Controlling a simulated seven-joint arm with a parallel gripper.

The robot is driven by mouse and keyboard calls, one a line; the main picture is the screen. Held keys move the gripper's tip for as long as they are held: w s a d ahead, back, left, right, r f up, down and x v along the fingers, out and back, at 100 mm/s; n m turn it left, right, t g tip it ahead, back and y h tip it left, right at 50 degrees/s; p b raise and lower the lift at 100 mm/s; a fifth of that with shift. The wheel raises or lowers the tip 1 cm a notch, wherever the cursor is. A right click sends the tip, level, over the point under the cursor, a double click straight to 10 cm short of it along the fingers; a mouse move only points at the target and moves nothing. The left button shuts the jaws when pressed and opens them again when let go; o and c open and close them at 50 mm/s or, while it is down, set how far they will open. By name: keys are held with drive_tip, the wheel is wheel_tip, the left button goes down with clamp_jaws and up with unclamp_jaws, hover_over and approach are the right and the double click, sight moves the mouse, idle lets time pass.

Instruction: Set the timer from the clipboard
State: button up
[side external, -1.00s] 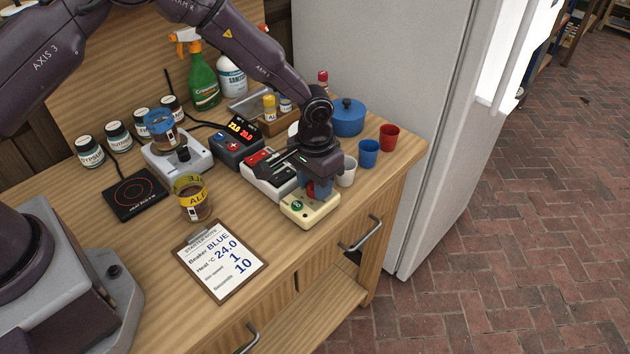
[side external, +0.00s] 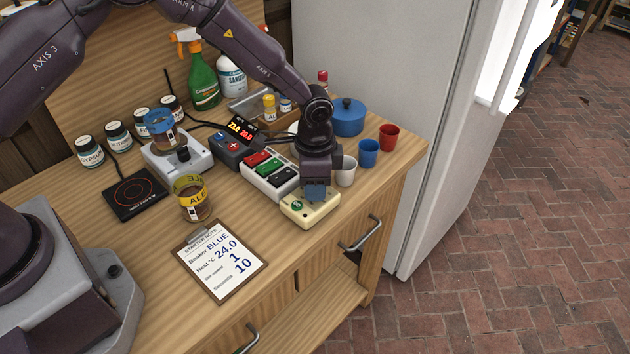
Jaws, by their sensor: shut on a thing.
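The clipboard (side external: 222,262) lies on the counter's front part. Its note reads Beaker BLUE, Heat 24.0, a blurred line with 1, and Seconds 10. The cream box (side external: 310,208), which looks like the timer, sits near the counter's front edge, right of the clipboard. A green round button shows on its left top. My gripper (side external: 316,194) points down onto the box's right part and is shut on a part of it there. That part is hidden behind the gripper, and any reading on the box cannot be made out.
A panel with red, green and dark switches (side external: 268,173) stands just left of the box. A white cup (side external: 346,172), a blue cup (side external: 368,153) and a red cup (side external: 389,137) stand to the right. A yellow-banded beaker (side external: 193,203) stands behind the clipboard.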

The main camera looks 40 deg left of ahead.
drive_tip(key=shift+m, duration=0.5)
drive_tip(key=o, duration=0.9)
drive_tip(key=shift+r, duration=0.1)
wheel_tip(320, 180, up, 13)
drive_tip(key=shift+f, duration=0.1)
